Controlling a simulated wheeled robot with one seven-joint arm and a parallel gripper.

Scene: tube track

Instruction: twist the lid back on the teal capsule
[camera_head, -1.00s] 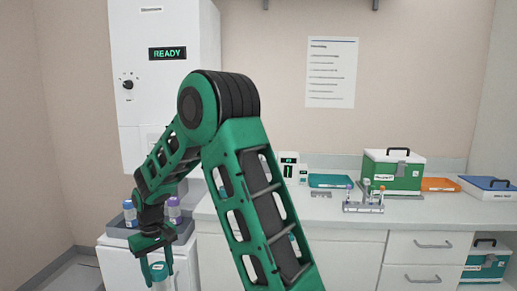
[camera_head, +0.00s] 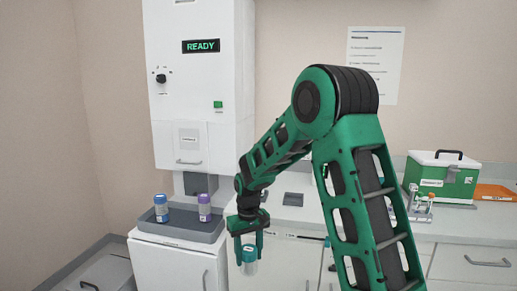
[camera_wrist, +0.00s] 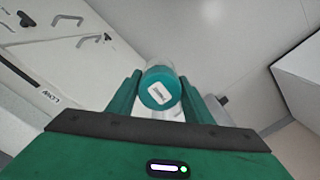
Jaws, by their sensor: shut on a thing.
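The teal capsule (camera_head: 250,268) hangs below my gripper (camera_head: 249,254), with a teal upper end and a clear lower part. My gripper is shut on it, one finger on each side, in the air in front of the cabinets. In the wrist view the round teal lid (camera_wrist: 160,88) with a white label faces the camera between the fingers (camera_wrist: 160,96). A clear part of the capsule shows behind it. I cannot tell whether the lid is seated or which part the fingers grip.
A white machine (camera_head: 196,85) reading READY stands at left. A grey tray (camera_head: 178,231) before it holds a blue-capped capsule (camera_head: 161,208) and a purple-capped capsule (camera_head: 205,208). A green box (camera_head: 440,180) and small rack (camera_head: 418,208) stand on the counter at right.

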